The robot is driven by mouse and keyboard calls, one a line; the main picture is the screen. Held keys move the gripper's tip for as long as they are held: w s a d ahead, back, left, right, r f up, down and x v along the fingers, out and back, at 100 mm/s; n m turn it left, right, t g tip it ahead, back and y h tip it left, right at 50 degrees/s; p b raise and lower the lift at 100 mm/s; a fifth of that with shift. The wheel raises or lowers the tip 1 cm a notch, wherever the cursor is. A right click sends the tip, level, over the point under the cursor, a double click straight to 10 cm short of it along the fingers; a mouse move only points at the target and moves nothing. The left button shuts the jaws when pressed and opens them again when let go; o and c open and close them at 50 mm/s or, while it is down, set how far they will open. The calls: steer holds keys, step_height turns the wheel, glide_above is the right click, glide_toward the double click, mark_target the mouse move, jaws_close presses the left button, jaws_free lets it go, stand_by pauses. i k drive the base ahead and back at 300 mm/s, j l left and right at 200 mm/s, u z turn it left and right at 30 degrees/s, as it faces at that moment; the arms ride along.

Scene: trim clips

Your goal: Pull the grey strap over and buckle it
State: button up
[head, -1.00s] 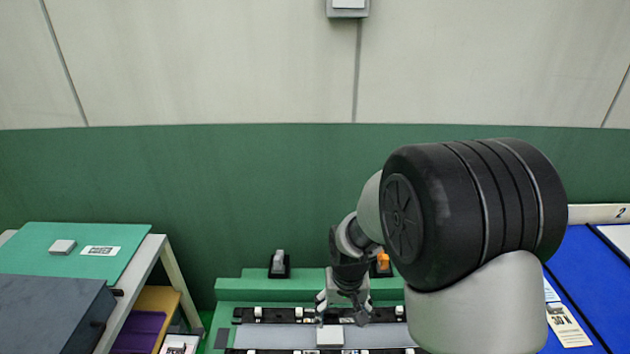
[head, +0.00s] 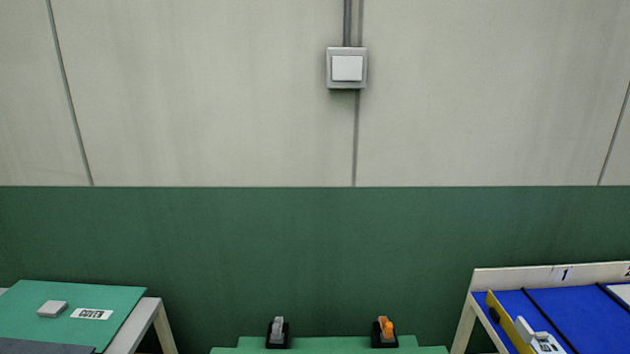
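In the head view a grey buckle-like piece (head: 278,327) stands in a black holder on the green fixture (head: 330,341) at the bottom middle. An orange one (head: 386,327) stands in a like holder to its right. I cannot tell how either joins a strap. No strap can be made out, as the lower part of the fixture is below the picture's edge. My gripper and arm are out of view.
A green-topped table (head: 80,303) with a small grey block (head: 52,308) and a label card (head: 91,314) is at lower left. A blue sloped rack (head: 570,318) marked 1 is at lower right. A wall switch (head: 347,68) is above.

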mark_target(277, 337)
steer(key=i+j, duration=0.1)
steer(key=j, duration=1.2)
steer(key=i, duration=0.05)
